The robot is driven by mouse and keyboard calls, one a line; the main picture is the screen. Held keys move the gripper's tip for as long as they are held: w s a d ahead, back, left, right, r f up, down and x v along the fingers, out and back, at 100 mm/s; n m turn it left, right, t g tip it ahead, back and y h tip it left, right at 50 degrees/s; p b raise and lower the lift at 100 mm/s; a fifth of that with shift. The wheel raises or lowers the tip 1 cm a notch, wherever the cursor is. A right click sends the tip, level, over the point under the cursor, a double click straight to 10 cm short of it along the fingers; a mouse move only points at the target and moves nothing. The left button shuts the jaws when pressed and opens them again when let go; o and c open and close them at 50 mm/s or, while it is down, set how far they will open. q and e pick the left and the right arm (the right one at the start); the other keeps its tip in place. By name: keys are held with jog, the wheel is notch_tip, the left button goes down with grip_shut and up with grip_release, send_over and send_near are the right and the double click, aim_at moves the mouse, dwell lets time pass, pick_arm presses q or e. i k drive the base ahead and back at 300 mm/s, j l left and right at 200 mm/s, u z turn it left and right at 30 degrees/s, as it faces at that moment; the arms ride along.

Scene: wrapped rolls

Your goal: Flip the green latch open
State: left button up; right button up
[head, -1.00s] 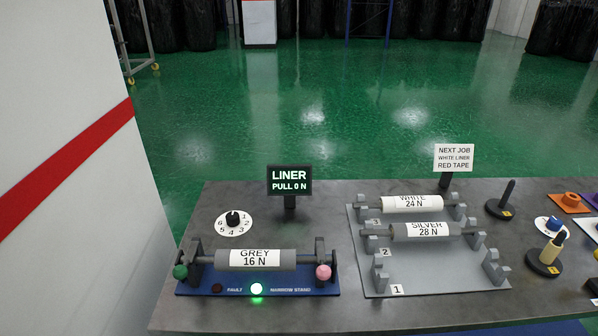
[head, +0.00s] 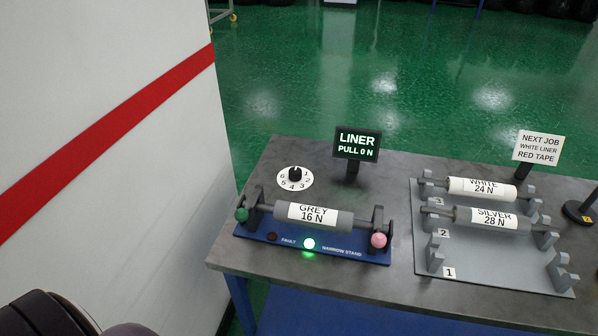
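The green latch (head: 242,214) is a round green knob at the left end of the blue narrow stand (head: 330,250), beside the left roll support. A pink knob (head: 379,240) sits at the stand's right end. A grey roll (head: 340,220) labelled "GREY 16 N" lies across the two supports between the knobs. Whether the latch is open or shut is too small to tell. Neither gripper can be made out in the head view; a dark rounded part of mine shows at the lower left corner, well short of the stand.
A dial (head: 294,179) and a "LINER PULL 0 N" display (head: 357,145) stand behind the stand. A grey rack (head: 480,268) to the right holds white and silver rolls. The table's front edge is clear. A white wall (head: 80,200) with a red stripe rises at the left.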

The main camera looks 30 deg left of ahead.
aim_at(242, 215)
jog(key=i+l, duration=0.1)
jog(key=l, duration=0.2)
jog(key=i+l, duration=0.1)
jog(key=l, duration=0.15)
jog(key=u, duration=1.65)
